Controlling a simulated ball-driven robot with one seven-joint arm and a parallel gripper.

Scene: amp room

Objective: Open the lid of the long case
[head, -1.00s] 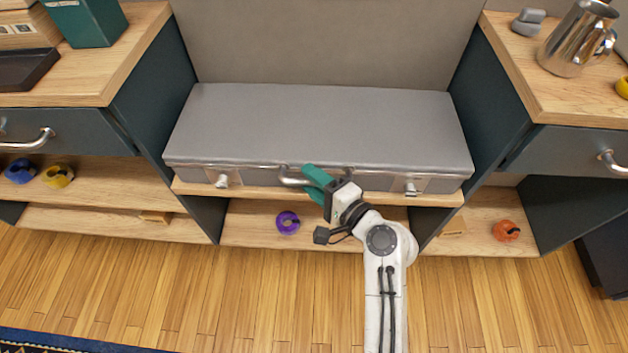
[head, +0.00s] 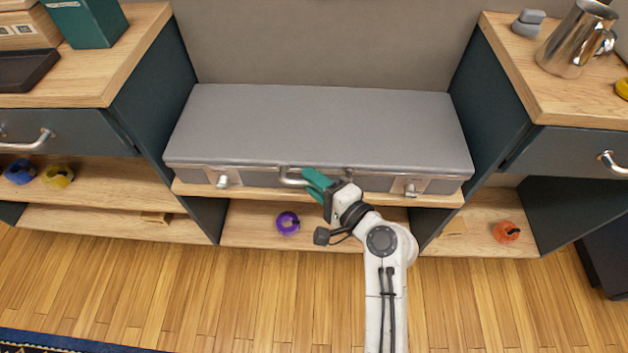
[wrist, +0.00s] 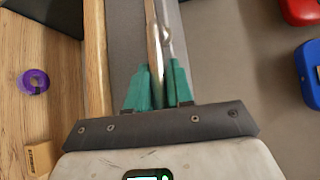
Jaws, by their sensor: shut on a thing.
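The long grey case (head: 320,125) lies on a wooden shelf between two dark cabinets. Its lid looks shut in the head view. Silver latches show on its front at left (head: 223,181) and right (head: 411,189). A metal carry handle (head: 290,180) sits near the middle of the front. My gripper (head: 312,180) reaches the handle with green fingers. In the wrist view the fingers (wrist: 158,85) are close together on the thin metal handle (wrist: 154,40). The right part of the handle is partly hidden by the fingers.
A purple ring (head: 287,223) lies on the low shelf below the case. An orange ring (head: 506,231) lies at right. A metal jug (head: 575,40) stands on the right cabinet. Red (wrist: 300,10) and blue (wrist: 310,72) objects show at the wrist view's right edge.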

